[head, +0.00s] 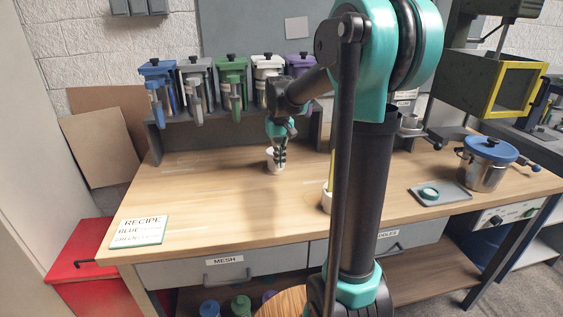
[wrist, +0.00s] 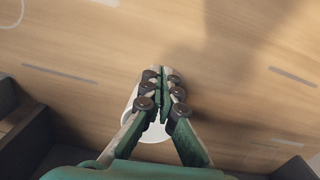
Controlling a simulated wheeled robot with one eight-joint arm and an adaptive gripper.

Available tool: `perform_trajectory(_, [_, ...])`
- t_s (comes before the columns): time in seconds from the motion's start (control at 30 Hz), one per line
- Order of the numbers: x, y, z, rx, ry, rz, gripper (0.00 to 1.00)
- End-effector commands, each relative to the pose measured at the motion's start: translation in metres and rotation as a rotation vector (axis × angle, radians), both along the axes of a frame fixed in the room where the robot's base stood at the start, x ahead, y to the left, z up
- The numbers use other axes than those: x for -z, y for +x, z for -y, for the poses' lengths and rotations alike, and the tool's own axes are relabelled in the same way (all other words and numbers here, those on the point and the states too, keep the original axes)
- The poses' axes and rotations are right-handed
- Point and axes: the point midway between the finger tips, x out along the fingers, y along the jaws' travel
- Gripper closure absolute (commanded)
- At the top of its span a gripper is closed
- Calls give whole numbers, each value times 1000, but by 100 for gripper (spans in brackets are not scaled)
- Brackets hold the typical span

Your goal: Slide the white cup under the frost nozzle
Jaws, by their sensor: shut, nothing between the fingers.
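The white cup (head: 270,155) stands on the wooden bench top below the row of dispensers. It also shows as a white round shape in the wrist view (wrist: 152,135), partly covered by the fingers. My gripper (head: 281,163) is shut and empty, its fingers overlapping the cup in the head view. In the wrist view the fingertips (wrist: 162,74) are together, just past the cup's edge. I cannot tell whether they touch it. The dispenser nozzles hang from a grey rack, including a white-topped one (head: 268,66). No legible label shows which is frost.
Blue (head: 157,70), grey (head: 195,76), green (head: 232,70) and purple (head: 300,62) dispensers share the rack. A recipe card (head: 140,230) lies at the front left. The bench left of the cup is clear.

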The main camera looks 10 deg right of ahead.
Motion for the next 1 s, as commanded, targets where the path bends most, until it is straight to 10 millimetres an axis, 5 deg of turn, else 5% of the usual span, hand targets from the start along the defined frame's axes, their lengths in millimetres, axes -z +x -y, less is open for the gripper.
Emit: perform_trajectory(1.0, [0,25,-2,0,0,0,100])
